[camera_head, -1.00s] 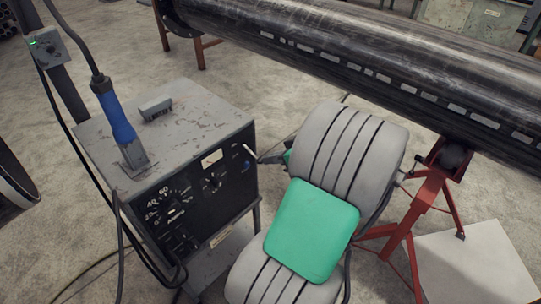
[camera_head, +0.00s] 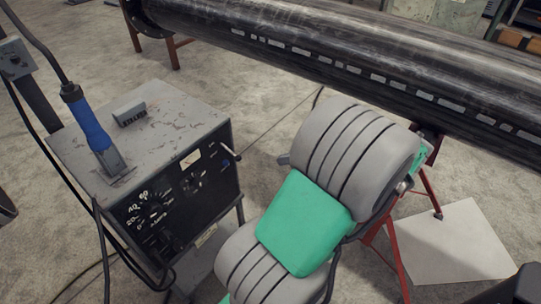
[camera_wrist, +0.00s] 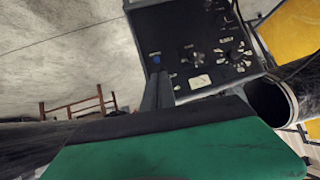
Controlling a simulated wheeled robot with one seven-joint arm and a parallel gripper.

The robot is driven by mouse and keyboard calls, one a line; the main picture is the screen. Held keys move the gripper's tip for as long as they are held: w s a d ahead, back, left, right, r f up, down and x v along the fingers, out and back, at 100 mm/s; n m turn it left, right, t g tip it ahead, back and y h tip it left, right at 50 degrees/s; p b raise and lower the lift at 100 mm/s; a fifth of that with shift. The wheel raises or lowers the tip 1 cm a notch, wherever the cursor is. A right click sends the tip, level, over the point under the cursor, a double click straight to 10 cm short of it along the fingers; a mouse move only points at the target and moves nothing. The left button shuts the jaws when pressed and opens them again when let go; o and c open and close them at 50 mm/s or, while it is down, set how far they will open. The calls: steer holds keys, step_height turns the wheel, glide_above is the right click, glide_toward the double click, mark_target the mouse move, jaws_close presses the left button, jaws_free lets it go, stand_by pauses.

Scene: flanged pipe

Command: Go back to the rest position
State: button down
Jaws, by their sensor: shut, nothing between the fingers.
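My gripper (camera_wrist: 157,93) shows in the wrist view as two narrow grey fingers, shut together with nothing between them. Behind them is the black dial panel of the welding machine (camera_wrist: 197,50), and I see no contact with it. In the head view my grey and green arm is folded at the lower middle, right of the machine (camera_head: 150,118) and in front of the pipe. It hides the gripper there.
A long black pipe (camera_head: 330,55) crosses the top of the head view on red stands (camera_head: 428,190). A blue-handled torch (camera_head: 90,125) stands on the machine, with cables hanging at its left. A pale plate (camera_head: 455,245) lies on the floor at the right.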

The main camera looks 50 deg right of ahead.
steer(key=shift+s+d+r, duration=0.2)
steer(key=shift+s+r, duration=0.05)
steer(key=shift+s, duration=0.4)
